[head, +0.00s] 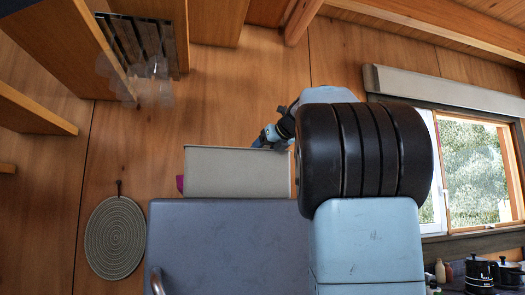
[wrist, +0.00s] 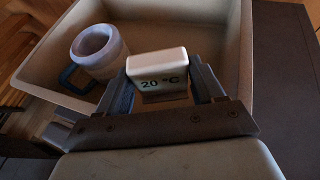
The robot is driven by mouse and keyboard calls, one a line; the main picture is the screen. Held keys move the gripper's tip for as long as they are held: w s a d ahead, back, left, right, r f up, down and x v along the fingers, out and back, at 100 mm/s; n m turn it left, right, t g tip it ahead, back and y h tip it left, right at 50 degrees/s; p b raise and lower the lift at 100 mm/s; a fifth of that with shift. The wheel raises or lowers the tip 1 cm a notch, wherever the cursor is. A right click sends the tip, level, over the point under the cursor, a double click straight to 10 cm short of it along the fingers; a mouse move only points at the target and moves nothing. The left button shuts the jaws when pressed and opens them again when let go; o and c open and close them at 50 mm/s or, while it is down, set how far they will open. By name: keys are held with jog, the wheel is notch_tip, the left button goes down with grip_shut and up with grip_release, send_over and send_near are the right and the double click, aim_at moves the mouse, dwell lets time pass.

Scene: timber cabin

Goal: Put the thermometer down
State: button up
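The thermometer (wrist: 158,64) is a small white block marked "20 °C". In the wrist view it sits between the two fingers of my gripper (wrist: 160,84), which touch it on both sides. My gripper and the thermometer are over or inside a beige open-topped box (wrist: 243,45); the height above its floor is hard to tell. In the head view my arm reaches behind the box (head: 237,172), and the fingertips and thermometer are hidden.
A pale mug (wrist: 98,50) with a blue handle is in the box, left of the thermometer. A grey cabinet-like body (head: 230,240) stands in front of the box. A round woven mat (head: 115,238) hangs on the wooden wall. A window (head: 470,170) is at right.

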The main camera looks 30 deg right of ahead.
jog(key=o, duration=0.4)
jog(key=shift+w+d+f, duration=0.15)
jog(key=shift+w+f, duration=0.1)
jog(key=shift+f, duration=0.45)
jog(key=shift+w+r, duration=0.1)
jog(key=shift+r, duration=0.45)
jog(key=v, duration=1.2)
jog(key=shift+r, duration=0.45)
